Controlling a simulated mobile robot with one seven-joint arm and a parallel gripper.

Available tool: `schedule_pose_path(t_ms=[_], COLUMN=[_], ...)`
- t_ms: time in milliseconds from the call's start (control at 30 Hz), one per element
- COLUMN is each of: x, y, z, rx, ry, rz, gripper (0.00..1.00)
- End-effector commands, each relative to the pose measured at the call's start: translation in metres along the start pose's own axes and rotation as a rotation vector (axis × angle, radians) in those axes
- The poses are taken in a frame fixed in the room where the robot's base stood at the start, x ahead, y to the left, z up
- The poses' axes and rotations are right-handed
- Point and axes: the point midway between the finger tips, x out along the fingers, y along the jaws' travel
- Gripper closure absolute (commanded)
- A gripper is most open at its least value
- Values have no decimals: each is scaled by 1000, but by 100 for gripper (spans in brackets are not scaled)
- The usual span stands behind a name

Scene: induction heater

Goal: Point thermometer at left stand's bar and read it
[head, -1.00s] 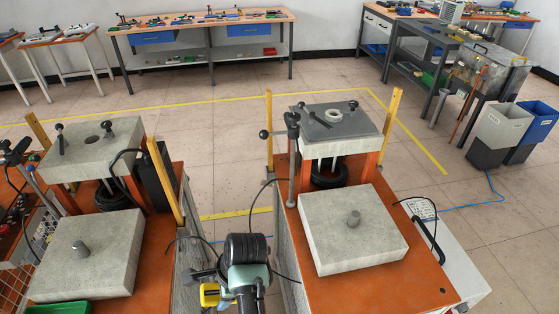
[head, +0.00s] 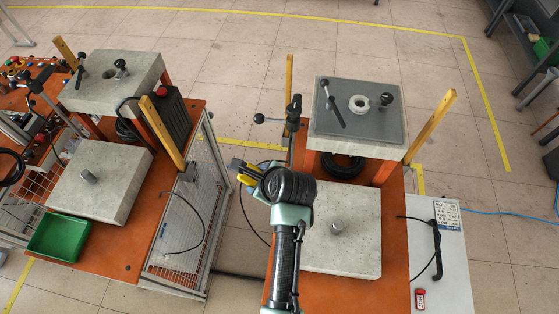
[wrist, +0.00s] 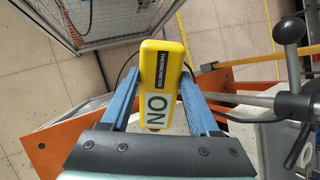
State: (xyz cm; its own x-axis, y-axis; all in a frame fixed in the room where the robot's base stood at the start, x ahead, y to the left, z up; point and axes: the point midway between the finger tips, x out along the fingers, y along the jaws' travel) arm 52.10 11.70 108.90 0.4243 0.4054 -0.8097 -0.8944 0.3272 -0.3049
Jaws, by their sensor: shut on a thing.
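My gripper (head: 247,172) is shut on the yellow thermometer (head: 244,180) and holds it in the air in the gap between the two stands. In the wrist view the thermometer (wrist: 161,75) sits between the blue fingers, with its "THERMOMETER" and "ON" labels in sight. The left stand (head: 150,222) has an orange top with concrete blocks. A short grey metal bar (head: 88,177) stands upright on its lower front block. The gripper is to the right of this bar and well apart from it. I cannot make out any reading.
The right stand (head: 396,255) lies beneath and right of my arm, with a similar bar (head: 337,228) on its front block. Yellow posts (head: 168,136) and a black-knobbed lever (head: 290,118) stick up near the gripper. A green bin (head: 60,236) sits at the left stand's front.

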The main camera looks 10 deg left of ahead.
Motion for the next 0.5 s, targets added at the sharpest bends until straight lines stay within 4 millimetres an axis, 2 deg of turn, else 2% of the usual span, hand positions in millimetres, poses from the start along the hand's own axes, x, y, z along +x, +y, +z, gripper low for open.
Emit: schedule_pose_path(t_ms=[500], x=[2], y=[0], z=[-53], rx=[1], ry=[-1], rz=[-3], gripper=[100])
